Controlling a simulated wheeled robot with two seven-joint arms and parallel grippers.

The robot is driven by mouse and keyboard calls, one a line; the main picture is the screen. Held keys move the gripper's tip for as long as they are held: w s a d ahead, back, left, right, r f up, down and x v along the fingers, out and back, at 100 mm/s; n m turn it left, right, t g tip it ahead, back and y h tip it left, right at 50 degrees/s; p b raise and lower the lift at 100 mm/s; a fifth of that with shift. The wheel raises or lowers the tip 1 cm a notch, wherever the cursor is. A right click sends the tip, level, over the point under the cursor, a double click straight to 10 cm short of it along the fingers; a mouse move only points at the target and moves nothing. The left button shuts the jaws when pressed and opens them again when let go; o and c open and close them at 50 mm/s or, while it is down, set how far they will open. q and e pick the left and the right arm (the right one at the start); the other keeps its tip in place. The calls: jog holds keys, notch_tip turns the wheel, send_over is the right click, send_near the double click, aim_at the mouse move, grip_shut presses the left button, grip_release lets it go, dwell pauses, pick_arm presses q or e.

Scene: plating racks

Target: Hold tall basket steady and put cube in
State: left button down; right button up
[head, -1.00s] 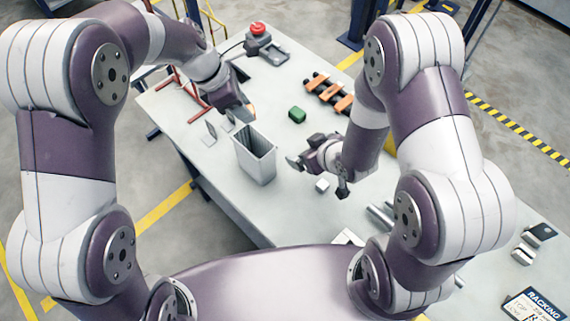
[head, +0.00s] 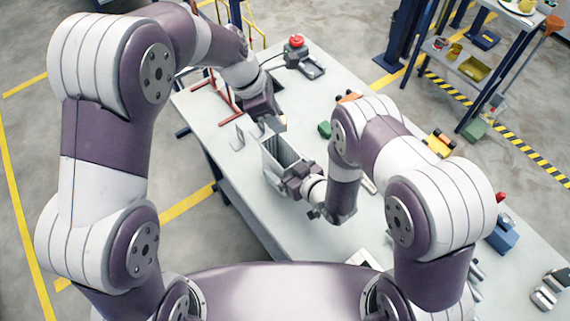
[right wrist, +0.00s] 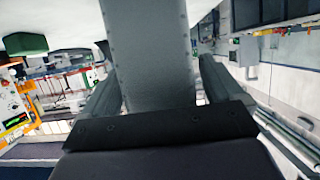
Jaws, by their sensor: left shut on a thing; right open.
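The tall grey basket (head: 272,164) stands upright on the table, open at the top. My left gripper (head: 276,129) is at its far rim and shut on it. My right gripper (head: 288,180) is open at the basket's near right side. In the right wrist view its two fingers (right wrist: 155,90) stand either side of a grey riveted surface, which looks like the basket (right wrist: 152,45); I cannot tell whether they touch it. The small white cube is not visible now; my right arm likely covers its place. The basket's inside bottom is hidden.
A green block (head: 324,129) lies right of the basket; it also seems to show in the right wrist view (right wrist: 25,45). A red button box (head: 297,52) is at the far end.

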jog(key=shift+w+a+f, duration=0.1)
jog(key=shift+w+a, duration=0.1)
jog(key=shift+w, duration=0.05)
jog(key=shift+c, duration=0.3)
jog(key=c, duration=1.1)
